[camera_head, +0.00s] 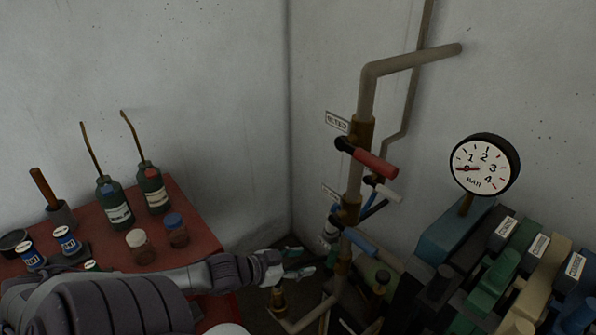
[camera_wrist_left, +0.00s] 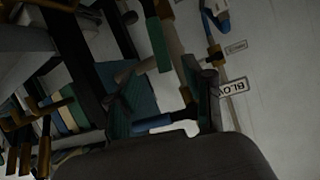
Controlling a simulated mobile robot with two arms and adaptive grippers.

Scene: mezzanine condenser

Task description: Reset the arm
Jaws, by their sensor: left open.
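My left arm comes in low from the left in the head view, and its gripper (camera_head: 302,262) is open and empty in front of the pipework. The gripper is left of the lower blue-handled lever (camera_head: 359,241), apart from it in the picture. In the left wrist view the two dark fingers stand apart, and a blue handle (camera_wrist_left: 153,123) shows between them; I cannot tell whether it touches a finger. My right gripper is not in view.
A vertical pipe (camera_head: 367,95) carries a red-handled lever (camera_head: 374,162). A pressure gauge (camera_head: 484,165) and coloured levers (camera_head: 500,270) stand right. A red cabinet (camera_head: 195,212) at left holds oil cans (camera_head: 115,205) and jars (camera_head: 139,245).

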